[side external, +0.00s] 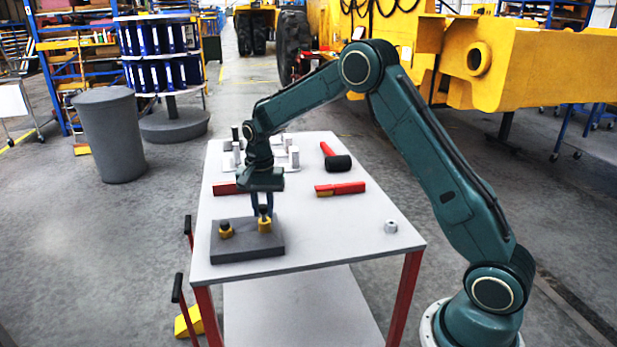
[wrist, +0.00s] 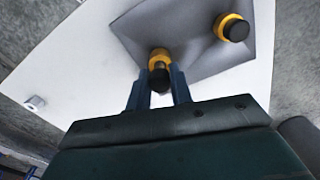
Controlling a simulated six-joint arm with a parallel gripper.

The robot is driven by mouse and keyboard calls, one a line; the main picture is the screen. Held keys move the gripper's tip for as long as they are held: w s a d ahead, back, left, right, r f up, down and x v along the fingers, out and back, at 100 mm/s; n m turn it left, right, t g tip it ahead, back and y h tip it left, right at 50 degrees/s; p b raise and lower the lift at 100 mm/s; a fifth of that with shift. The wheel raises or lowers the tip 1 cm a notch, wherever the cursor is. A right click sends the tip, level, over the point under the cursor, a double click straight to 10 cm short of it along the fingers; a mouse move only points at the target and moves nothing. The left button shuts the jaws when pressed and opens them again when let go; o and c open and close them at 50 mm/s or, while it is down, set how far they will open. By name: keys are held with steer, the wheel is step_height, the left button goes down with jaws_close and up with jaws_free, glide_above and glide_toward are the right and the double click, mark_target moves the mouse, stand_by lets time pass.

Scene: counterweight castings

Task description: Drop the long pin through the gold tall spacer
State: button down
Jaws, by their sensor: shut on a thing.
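A dark grey block (side external: 232,248) lies at the near left of the table and carries two gold spacers. The right-hand, taller gold spacer (side external: 264,225) stands upright under my gripper (side external: 262,203). My gripper is shut on the long pin, whose black head (wrist: 159,80) shows between the fingers in the wrist view. The pin is at the mouth of the tall spacer (wrist: 159,54); how deep it sits, I cannot tell. The lower gold spacer (side external: 226,232) to the left has a black-headed pin in it, also seen in the wrist view (wrist: 232,28).
A white rack (side external: 290,163) with upright posts stands at the back, partly behind my arm. A red mallet (side external: 334,158), a red and yellow tool (side external: 340,189) and a red bar (side external: 224,189) lie on the table. A small pale nut (side external: 391,227) is at the right. The front middle is clear.

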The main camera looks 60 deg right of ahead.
steer(key=shift+f, duration=0.65)
steer(key=c, duration=1.2)
jaws_free()
steer(key=shift+o, duration=0.2)
steer(key=shift+r, duration=0.15)
step_height(320, 180, up, 14)
steer(key=shift+f, duration=0.25)
